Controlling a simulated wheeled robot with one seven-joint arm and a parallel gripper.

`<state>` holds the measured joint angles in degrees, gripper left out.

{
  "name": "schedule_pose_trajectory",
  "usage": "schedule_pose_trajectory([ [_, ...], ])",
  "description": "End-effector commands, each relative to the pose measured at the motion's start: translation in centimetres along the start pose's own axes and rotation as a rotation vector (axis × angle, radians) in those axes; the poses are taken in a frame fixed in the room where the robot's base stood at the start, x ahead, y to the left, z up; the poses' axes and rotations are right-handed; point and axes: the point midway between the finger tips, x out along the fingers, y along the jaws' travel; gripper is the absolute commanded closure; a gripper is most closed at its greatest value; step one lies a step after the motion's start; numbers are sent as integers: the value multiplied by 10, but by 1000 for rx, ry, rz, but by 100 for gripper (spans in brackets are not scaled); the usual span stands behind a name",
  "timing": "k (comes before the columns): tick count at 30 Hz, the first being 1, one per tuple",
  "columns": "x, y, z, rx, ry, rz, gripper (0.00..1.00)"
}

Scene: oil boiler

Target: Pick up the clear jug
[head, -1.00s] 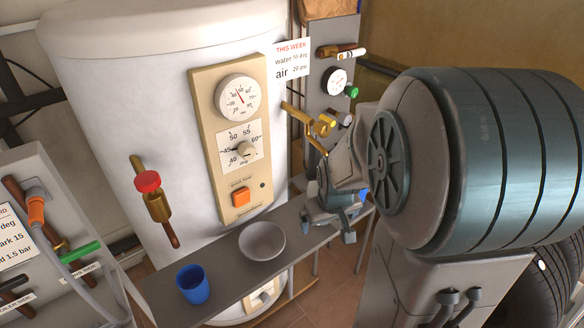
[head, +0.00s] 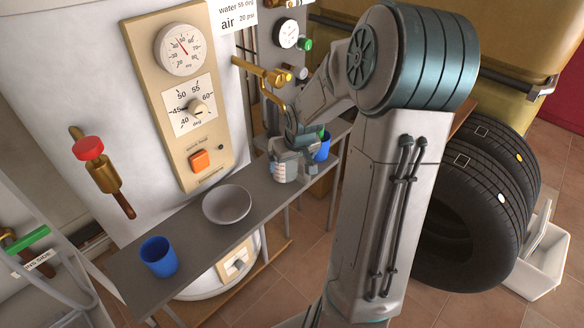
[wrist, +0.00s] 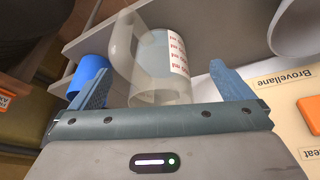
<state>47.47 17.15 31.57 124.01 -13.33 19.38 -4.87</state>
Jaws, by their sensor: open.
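The clear jug (head: 284,174) stands upright on the narrow grey shelf (head: 196,243), to the right of the grey bowl. It also shows in the wrist view (wrist: 152,62), with red printed ml marks and a clear handle on its left side. My gripper (head: 291,160) is at the jug in the head view and partly covers it. In the wrist view my gripper (wrist: 160,78) is open, with one blue finger on each side of the jug. I see gaps between the fingers and the jug. The jug's far side is hidden.
A grey bowl (head: 227,204) and a blue cup (head: 158,257) stand on the shelf to the left. Another blue cup (head: 322,147) stands close to the right of my gripper. The white boiler tank with its gauge panel (head: 186,110) rises behind the shelf.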

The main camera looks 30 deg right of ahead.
Motion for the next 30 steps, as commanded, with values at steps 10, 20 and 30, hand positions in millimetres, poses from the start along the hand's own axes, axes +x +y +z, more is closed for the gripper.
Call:
schedule_pose_trajectory([
  [10,19,3,-44,-2,0,-1,0],
  [20,31,4,-44,0,-2,1,0],
  [30,30,4,-44,-1,0,1,75],
])
